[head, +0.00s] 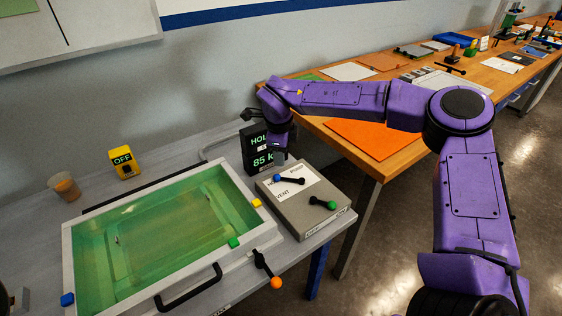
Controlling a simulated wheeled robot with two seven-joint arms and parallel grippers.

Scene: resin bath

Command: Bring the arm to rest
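My purple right arm (345,96) comes in from the right and reaches left over the corner of the wooden bench. Its wrist bends down at the far end. My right gripper (279,156) points down just above the back of the grey control box, in front of the black display. Its fingers are small and partly hidden, so I cannot tell whether they are open or shut. I see nothing held in it. My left gripper is not in view. The control box (313,219) carries a blue-knobbed lever (291,180) and a green-knobbed lever (322,203).
The black display (257,158) reads "HOL" and "85 k", partly covered. A white-framed bath (68,252) of green liquid has a black handle (190,289) and an orange-knobbed lever (268,270) in front. A yellow "OFF" box (125,162) and a cup (65,187) stand behind. Floor at right is clear.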

